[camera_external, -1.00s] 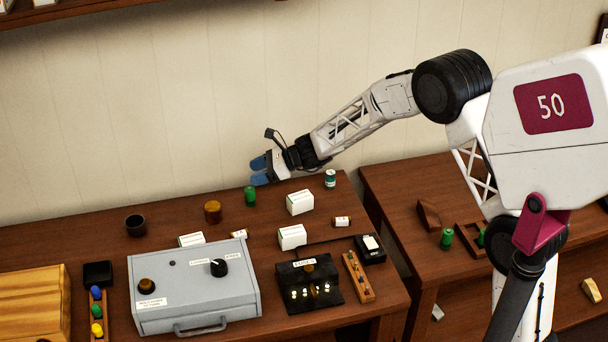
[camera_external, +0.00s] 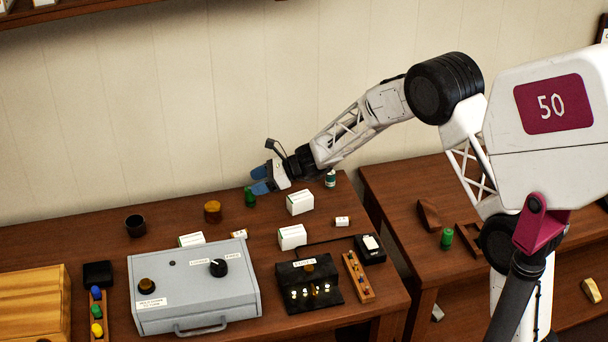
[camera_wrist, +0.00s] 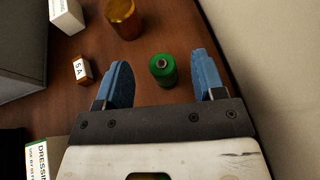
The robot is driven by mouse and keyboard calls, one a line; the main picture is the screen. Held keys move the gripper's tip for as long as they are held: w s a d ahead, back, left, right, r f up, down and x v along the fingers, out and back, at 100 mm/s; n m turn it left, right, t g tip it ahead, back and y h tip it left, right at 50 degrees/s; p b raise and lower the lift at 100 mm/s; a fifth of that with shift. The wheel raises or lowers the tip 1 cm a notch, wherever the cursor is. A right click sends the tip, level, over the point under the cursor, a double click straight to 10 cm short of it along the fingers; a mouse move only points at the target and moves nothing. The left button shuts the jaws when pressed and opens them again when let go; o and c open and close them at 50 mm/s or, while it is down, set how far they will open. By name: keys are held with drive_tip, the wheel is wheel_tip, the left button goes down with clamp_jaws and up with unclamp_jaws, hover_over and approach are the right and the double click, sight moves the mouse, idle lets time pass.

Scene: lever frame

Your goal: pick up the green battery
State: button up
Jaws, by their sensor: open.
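The green battery (camera_external: 250,197) stands upright near the back of the table, close to the wall. In the wrist view the green battery (camera_wrist: 162,70) shows between the two blue fingers of my gripper (camera_wrist: 162,82). The fingers are spread with a gap on each side of it. In the external view my gripper (camera_external: 261,180) is low beside the battery, and its fingers partly cover the battery's top. I cannot tell how far the fingertips reach down around it.
An amber jar (camera_external: 213,211) stands left of the battery, with a dark cup (camera_external: 136,225) beyond it. White boxes (camera_external: 300,202) stand to the right and front. A grey control box (camera_external: 194,288) fills the front. Another green cylinder (camera_external: 447,238) is on the right table.

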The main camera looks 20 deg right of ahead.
sight(249, 194)
drive_tip(key=shift+f, duration=1.6)
drive_tip(key=shift+a+f, duration=0.3)
drive_tip(key=shift+x, duration=1.2)
drive_tip(key=shift+c, duration=0.4)
drive_tip(key=c, duration=0.9)
